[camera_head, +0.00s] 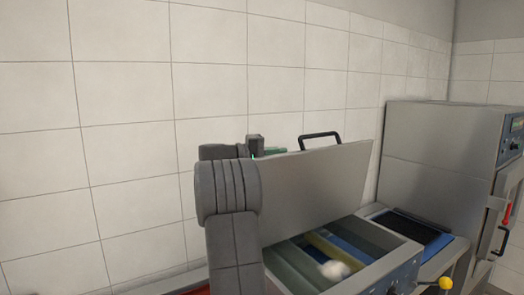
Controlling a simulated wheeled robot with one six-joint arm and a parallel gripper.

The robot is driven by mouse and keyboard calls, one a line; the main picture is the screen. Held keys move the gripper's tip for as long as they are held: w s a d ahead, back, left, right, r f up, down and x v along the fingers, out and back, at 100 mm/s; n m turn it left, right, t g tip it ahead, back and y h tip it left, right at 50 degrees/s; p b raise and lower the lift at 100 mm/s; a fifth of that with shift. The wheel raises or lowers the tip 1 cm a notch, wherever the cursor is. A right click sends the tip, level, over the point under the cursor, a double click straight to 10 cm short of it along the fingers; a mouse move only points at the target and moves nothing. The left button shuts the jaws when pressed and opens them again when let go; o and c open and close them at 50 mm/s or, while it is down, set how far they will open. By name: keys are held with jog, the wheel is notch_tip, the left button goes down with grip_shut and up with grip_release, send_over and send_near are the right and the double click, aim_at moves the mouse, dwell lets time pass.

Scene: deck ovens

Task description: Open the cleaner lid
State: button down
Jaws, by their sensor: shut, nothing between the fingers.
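The cleaner lid (310,195) is a flat grey metal panel. It stands raised and tilted over the cleaner body (385,278), with its black bar handle (320,137) at the upper edge. The inside of the cleaner shows below it, with green, yellow and blue strips and a white blurred lump (333,270). My gripper (276,151) is at the lid's upper left edge, left of the handle and apart from it. It is shut and empty. The lid and my arm partly hide it, so I cannot tell whether it touches the lid.
A grey metal oven (435,150) stands at the right, with a dark-topped blue tray (410,229) in front of it. A yellow knob (445,283) sticks out at the lower right. The tiled wall (120,130) is behind, with clear space above the lid.

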aim_at(290, 159)
jog(key=shift+s+d, duration=0.15)
jog(key=shift+s, duration=0.2)
jog(key=shift+f, duration=0.15)
jog(key=shift+s+d+f+b, duration=0.15)
jog(key=shift+s+b, duration=0.05)
jog(key=shift+b, duration=0.35)
jog(key=s+b, duration=0.1)
jog(key=s+d+m+b, duration=0.1)
jog(key=b, duration=0.1)
jog(key=d+b, duration=0.1)
jog(key=shift+s+f, duration=0.25)
jog(key=shift+s, duration=0.15)
jog(key=shift+s+d+r+m+y+b, duration=0.15)
jog(key=shift+s+d+m+y+b, duration=0.15)
jog(key=shift+s+m+b, duration=0.25)
jog(key=f+b+v, duration=0.1)
jog(key=b+v, duration=0.1)
jog(key=v, duration=1.2)
jog(key=shift+r, duration=0.5)
jog(key=shift+w+d+r, duration=0.1)
jog(key=shift+d, duration=0.05)
